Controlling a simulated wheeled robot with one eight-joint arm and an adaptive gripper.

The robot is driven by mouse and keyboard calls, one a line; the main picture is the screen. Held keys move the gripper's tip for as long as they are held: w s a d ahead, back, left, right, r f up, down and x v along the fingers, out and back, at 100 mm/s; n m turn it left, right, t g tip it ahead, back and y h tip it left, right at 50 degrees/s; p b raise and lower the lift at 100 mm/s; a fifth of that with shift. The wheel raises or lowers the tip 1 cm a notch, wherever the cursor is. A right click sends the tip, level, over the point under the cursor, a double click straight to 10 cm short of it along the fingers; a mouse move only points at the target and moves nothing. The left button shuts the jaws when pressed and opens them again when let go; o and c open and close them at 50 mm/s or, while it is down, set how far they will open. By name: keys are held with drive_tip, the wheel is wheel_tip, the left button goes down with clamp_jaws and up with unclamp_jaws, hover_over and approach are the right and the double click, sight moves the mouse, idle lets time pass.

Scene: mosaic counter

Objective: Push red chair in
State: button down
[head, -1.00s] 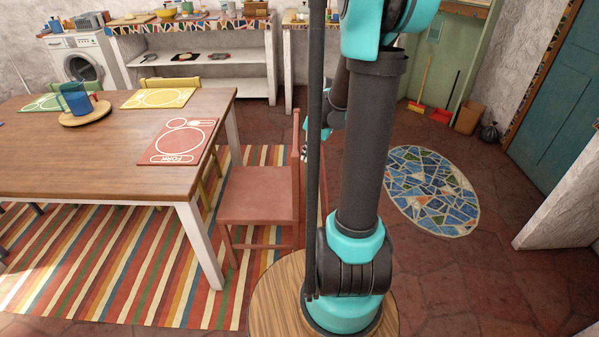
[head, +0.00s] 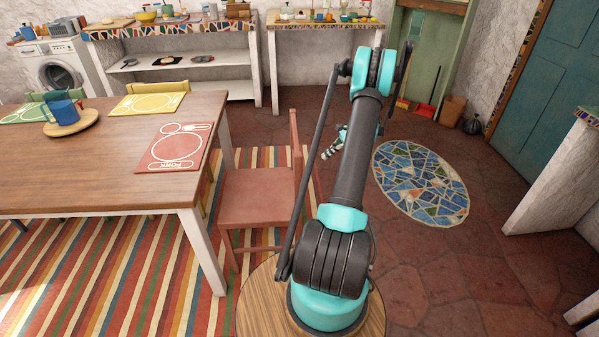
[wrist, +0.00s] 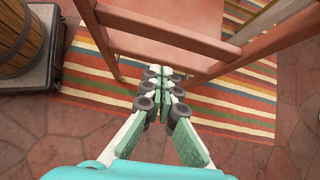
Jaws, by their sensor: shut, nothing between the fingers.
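The red chair (head: 258,197) stands at the right end of the wooden table (head: 105,185), its back upright on the side away from the table. Its seat front is close to the table's end, near the white leg. My gripper (head: 331,151) is behind the chair back, to its right in the head view, partly hidden by my arm. In the wrist view, my gripper (wrist: 165,72) is shut and empty, its tips pointing at the rails of the red chair (wrist: 168,32). The tips overlap the lower rail in the picture; I cannot tell whether they touch.
A striped rug (head: 120,270) lies under the table and chair. A red placemat (head: 177,147) is on the table corner by the chair. A yellow chair (head: 157,88) stands on the table's far side. Tiled floor with an oval mosaic (head: 421,183) is open to the right.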

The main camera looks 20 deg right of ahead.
drive_tip(key=x, duration=1.3)
drive_tip(key=shift+w+a+r+m, duration=0.25)
drive_tip(key=shift+a+m, duration=0.15)
drive_tip(key=shift+a, duration=0.05)
drive_tip(key=w+a, duration=0.3)
drive_tip(key=a, duration=0.7)
drive_tip(key=w+a, duration=0.3)
drive_tip(key=a, duration=0.8)
drive_tip(key=w+a, duration=0.3)
drive_tip(key=a, duration=0.8)
drive_tip(key=shift+w+a, duration=0.15)
drive_tip(key=shift+w, duration=0.05)
